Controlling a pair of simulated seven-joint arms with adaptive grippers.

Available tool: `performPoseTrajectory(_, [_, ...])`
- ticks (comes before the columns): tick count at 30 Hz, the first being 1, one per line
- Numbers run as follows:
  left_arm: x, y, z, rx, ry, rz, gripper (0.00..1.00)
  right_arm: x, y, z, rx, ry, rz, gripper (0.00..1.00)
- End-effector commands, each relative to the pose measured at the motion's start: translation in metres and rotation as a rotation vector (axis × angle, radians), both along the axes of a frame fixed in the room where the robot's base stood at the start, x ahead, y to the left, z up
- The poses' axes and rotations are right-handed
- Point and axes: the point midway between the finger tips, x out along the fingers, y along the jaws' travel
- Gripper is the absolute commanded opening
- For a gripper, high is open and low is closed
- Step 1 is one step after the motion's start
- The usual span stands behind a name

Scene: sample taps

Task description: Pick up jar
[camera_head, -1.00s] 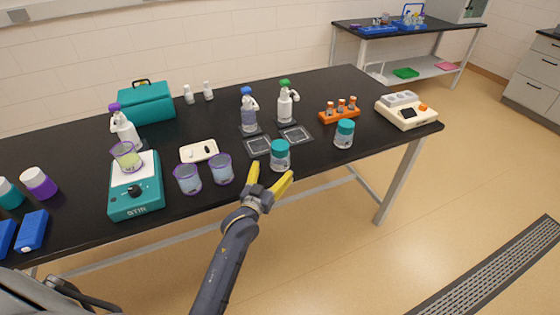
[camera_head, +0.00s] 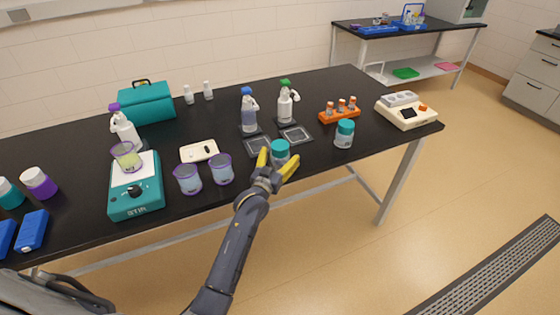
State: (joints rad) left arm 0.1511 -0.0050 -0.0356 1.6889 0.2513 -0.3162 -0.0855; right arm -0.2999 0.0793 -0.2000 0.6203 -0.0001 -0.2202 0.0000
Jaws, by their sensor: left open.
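A clear jar with a teal lid (camera_head: 280,147) stands upright near the front edge of the black table. My left gripper (camera_head: 277,163) is open, its two yellow fingers on either side of this jar. The gripper hides the jar's lower part, and I cannot tell whether the fingers touch it. A second teal-lidded jar (camera_head: 344,135) stands farther right, apart from the gripper. My right gripper does not show.
Two purple-rimmed beakers (camera_head: 221,170) (camera_head: 188,179) stand just left of the gripper. A teal stirrer (camera_head: 137,193) stands left. An orange rack (camera_head: 341,112) stands right.

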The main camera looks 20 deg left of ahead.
Motion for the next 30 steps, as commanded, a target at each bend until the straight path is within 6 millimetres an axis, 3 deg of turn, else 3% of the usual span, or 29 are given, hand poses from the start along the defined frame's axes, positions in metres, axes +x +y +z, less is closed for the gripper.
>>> performPoseTrajectory(5, [0.0,0.0,0.0,0.0,0.0,0.0,0.84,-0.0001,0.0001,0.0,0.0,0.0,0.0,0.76])
performPoseTrajectory(21, [-0.0002,0.0,0.0,0.0,0.0,0.0,0.23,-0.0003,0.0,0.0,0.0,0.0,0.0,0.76])
performPoseTrajectory(30, [-0.0001,0.0001,0.0017,0.0,-0.002,0.0,0.23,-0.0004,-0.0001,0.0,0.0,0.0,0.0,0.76])
